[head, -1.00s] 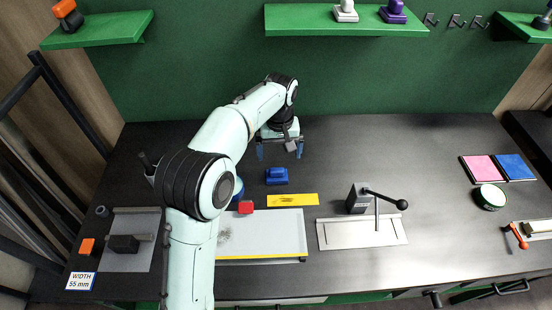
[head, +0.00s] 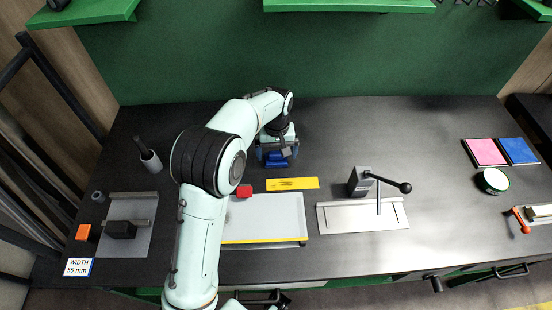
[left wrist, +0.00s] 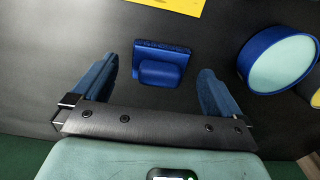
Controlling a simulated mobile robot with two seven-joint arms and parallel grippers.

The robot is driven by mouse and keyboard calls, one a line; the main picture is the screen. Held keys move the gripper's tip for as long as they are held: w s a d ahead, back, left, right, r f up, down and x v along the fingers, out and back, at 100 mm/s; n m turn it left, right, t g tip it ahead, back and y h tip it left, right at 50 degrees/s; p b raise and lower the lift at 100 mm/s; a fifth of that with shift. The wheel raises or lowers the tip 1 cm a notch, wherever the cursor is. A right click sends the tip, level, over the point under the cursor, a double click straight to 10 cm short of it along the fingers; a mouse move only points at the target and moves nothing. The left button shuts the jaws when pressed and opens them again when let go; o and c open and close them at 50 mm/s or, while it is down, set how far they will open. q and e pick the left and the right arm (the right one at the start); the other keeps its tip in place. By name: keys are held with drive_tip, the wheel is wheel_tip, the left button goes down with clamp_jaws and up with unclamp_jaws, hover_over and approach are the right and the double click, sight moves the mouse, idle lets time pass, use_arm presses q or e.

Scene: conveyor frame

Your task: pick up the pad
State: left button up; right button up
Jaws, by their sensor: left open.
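The pad looks to be the small blue block with a raised grip (head: 277,161), standing on the dark bench top. My left gripper (head: 277,158) is over it in the head view, partly hiding it. In the left wrist view the blue pad (left wrist: 160,64) lies between the two blue fingers of my open left gripper (left wrist: 158,75), with a gap on each side. The fingers do not touch it in that view. My right gripper is not in view.
A yellow strip (head: 292,184) lies in front of the pad, with a pale board (head: 265,220) and red block (head: 244,191) nearer. A round blue item (left wrist: 278,60) is close beside one finger. A lever fixture (head: 360,216) stands to the right. The bench behind is clear.

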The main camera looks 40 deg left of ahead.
sight(276, 155)
use_arm(q)
drive_tip(key=shift+f, duration=1.5)
drive_tip(key=c, duration=1)
drive_tip(key=shift+o, duration=0.2)
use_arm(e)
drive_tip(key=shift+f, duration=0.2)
use_arm(q)
drive_tip(key=shift+r, duration=0.15)
wheel_tip(276, 155, up, 20)
drive_tip(key=p, duration=0.3)
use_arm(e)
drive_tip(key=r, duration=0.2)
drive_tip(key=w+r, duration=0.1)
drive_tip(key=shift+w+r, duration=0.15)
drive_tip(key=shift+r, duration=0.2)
use_arm(q)
drive_tip(key=shift+o, duration=0.9)
drive_tip(key=shift+c, duration=0.3)
